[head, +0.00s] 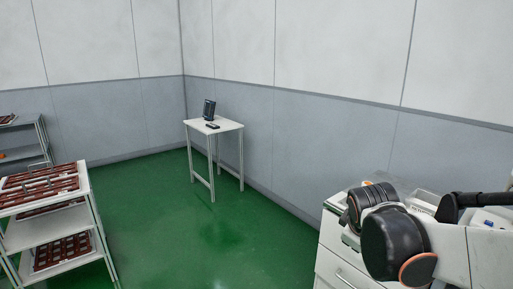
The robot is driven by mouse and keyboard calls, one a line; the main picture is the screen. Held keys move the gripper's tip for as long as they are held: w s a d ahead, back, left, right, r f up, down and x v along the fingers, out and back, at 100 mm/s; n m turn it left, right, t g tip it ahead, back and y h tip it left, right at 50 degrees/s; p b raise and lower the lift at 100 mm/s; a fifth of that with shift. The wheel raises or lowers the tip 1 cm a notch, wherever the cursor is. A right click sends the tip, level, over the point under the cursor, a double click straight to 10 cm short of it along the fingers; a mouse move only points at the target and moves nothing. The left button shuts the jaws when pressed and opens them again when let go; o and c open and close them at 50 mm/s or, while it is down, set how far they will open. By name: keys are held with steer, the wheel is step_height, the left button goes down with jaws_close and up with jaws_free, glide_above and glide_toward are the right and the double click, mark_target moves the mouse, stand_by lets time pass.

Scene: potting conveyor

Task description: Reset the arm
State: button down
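Part of my arm (395,243) shows at the lower right of the head view, with black rounded joints, orange rings and a white link. It is bent and lies in front of a white drawer cabinet. My gripper cannot be made out in this view, so what its fingers do is hidden.
The white cabinet (338,262) stands close by my arm, with small items on top. A small white table (226,126) with a dark device (209,110) stands at the back wall. A shelf cart (35,236) with reddish trays is at left. Green floor between is clear.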

steer(key=s+a+m+y, duration=0.1)
steer(key=s+m, duration=0.3)
steer(key=s, duration=0.5)
steer(key=s+a+m+y, duration=0.1)
steer(key=s+a+m, duration=0.3)
steer(key=s, duration=0.5)
steer(key=shift+s+r+m+t, duration=0.3)
steer(key=shift+s+r+m, duration=0.05)
steer(key=shift+s+m, duration=0.05)
